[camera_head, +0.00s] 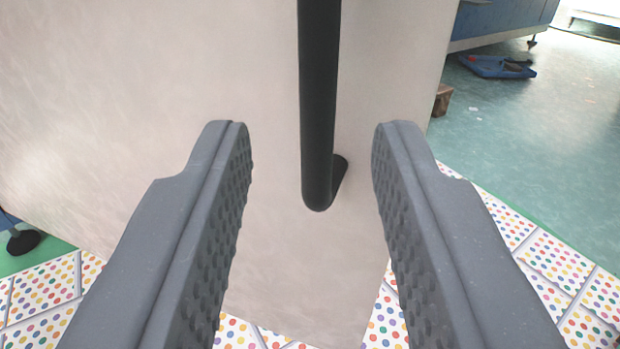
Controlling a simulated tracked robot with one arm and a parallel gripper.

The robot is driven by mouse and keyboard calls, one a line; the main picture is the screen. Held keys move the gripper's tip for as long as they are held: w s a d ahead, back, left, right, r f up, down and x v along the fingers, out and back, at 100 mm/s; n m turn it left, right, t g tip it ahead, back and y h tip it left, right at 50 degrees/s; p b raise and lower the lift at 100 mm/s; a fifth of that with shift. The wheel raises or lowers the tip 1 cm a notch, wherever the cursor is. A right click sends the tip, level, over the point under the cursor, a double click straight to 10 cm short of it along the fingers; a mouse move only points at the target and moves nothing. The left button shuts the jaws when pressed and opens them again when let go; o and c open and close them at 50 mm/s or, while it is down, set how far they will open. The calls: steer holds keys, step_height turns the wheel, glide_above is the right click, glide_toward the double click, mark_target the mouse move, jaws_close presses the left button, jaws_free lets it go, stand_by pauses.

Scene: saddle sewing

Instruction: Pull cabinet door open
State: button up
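The cabinet door (170,110) is a pale, off-white panel that fills the upper left and middle of the view. A black vertical bar handle (319,100) stands on it near its right edge, running down from the top of the picture and ending in a bent lower mount. My gripper (310,140) is open, its two grey studded fingers one on each side of the handle's lower end. Gaps show between the handle and both fingers, so neither appears to touch it. The handle's upper end is out of view.
Colourful dotted tiles (40,290) cover the floor below the door. Green floor (540,130) lies open at the right. A blue piece of furniture (495,20) stands at the upper right, with a blue object (497,66) on the floor by it. A small brown block (442,100) sits beside the door's right edge.

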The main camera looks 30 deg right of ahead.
steer(key=shift+s+a, duration=0.1)
steer(key=shift+s, duration=0.15)
steer(key=shift+c, duration=0.3)
